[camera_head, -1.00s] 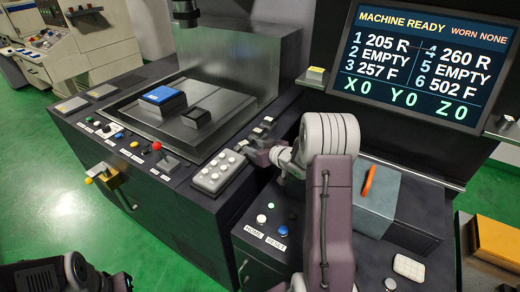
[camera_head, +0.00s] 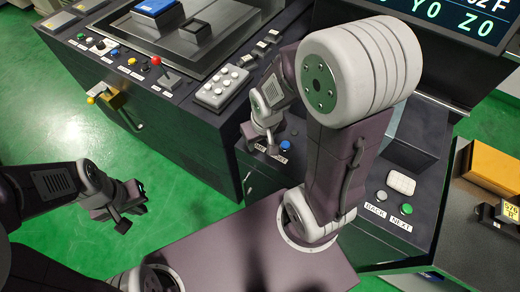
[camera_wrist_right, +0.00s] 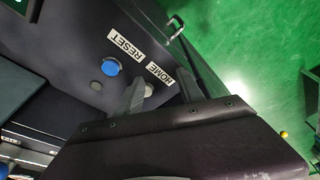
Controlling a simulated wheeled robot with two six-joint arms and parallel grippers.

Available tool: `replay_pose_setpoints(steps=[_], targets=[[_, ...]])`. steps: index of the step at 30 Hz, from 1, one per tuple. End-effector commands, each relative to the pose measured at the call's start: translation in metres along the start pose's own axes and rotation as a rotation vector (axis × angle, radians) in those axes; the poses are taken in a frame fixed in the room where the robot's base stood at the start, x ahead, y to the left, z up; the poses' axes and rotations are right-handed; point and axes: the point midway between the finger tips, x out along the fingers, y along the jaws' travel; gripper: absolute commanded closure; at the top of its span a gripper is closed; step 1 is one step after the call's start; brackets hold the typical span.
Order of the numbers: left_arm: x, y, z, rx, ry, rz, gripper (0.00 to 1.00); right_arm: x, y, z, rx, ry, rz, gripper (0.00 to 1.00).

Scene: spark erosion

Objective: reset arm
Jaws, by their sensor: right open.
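My right gripper (camera_head: 262,138) hangs over the small control panel near the HOME and RESET buttons. In the right wrist view, my right gripper (camera_wrist_right: 161,92) is open and empty. A pale button (camera_wrist_right: 148,89) by the HOME label (camera_wrist_right: 161,74) shows between its fingers, partly hidden. The blue button (camera_wrist_right: 110,67) by the RESET label (camera_wrist_right: 126,47) lies outside the fingers; it also shows in the head view (camera_head: 285,145). I cannot tell whether a finger touches the panel. My left gripper (camera_head: 132,207) hangs over the green floor, its opening unclear.
The machine's keypad (camera_head: 219,89) and a row of buttons with a red knob (camera_head: 156,61) lie behind my right gripper. BACK and NEXT buttons, one green (camera_head: 406,208), sit on the panel's right. An orange-topped box (camera_head: 499,169) stands far right. Green floor is clear at left.

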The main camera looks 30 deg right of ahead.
Motion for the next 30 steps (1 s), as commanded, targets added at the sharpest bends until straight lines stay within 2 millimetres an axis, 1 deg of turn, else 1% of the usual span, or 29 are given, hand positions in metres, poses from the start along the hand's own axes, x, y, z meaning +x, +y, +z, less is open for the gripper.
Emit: replay_pose_setpoints(steps=[1,2,3,5,30], targets=[[0.000,0.000,0.000,0.000,0.000,0.000,1.00,-0.004,-0.010,0.018,-0.006,-0.050,-0.018,0.55],[0.000,0.000,0.000,0.000,0.000,0.000,1.00,-0.005,-0.015,0.026,-0.006,-0.076,-0.027,0.55],[0.000,0.000,0.000,0.000,0.000,0.000,1.00,-0.007,-0.018,0.034,-0.007,-0.101,-0.035,0.55],[0.000,0.000,0.000,0.000,0.000,0.000,1.00,-0.008,-0.021,0.040,-0.007,-0.119,-0.040,0.55],[0.000,0.000,0.000,0.000,0.000,0.000,1.00,-0.008,-0.020,0.039,-0.003,-0.119,-0.039,0.55]])
